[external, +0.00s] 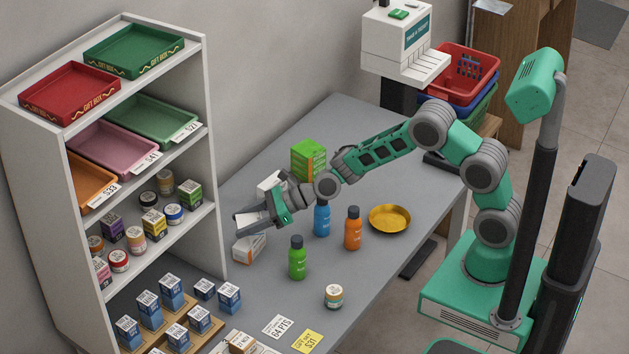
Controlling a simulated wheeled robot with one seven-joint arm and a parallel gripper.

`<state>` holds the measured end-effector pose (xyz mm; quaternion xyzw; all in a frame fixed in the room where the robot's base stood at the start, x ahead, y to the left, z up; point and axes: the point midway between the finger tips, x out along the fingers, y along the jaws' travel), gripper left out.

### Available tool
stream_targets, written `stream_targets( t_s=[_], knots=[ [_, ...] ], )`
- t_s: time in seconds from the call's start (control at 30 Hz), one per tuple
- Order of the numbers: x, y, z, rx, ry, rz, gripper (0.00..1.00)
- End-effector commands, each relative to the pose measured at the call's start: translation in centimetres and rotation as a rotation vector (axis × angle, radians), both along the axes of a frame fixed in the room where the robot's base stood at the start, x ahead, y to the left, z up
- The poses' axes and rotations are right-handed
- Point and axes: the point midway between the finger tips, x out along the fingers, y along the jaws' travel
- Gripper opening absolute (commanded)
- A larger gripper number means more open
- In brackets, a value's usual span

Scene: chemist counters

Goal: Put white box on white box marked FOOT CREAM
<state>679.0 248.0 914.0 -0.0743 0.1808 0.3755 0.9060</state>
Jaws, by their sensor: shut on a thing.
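My gripper (247,222) is at the left end of my outstretched arm, shut on a white box (251,215). The fingers hide part of the held box. Another white box (246,249), with an orange mark on its side, lies on the grey counter just below my gripper. I cannot tell whether it touches the held box. A further white box (268,184) stands behind my gripper, partly hidden by the arm. The lettering on these boxes is too small to read, so I cannot tell which is marked FOOT CREAM.
Green (298,260), blue (322,219) and orange (353,230) bottles stand right of my gripper. A green box (309,160) stands behind. A gold dish (390,218) and small jar (334,296) are nearby. A white shelf (213,150) rises at left.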

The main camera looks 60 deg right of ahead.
Motion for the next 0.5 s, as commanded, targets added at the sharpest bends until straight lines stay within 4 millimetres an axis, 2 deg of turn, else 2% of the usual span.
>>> stream_targets(
  t_s=[0.1, 0.23, 0.5],
  knots=[
    [0.7, 0.3, -1.5, -0.001, 0.004, 0.000, 0.15],
    [0.7, 0.2, -3.5, -0.001, 0.002, 0.000, 0.15],
    [0.7, 0.2, -3.9, 0.000, -0.002, -0.001, 0.15]
  ],
)
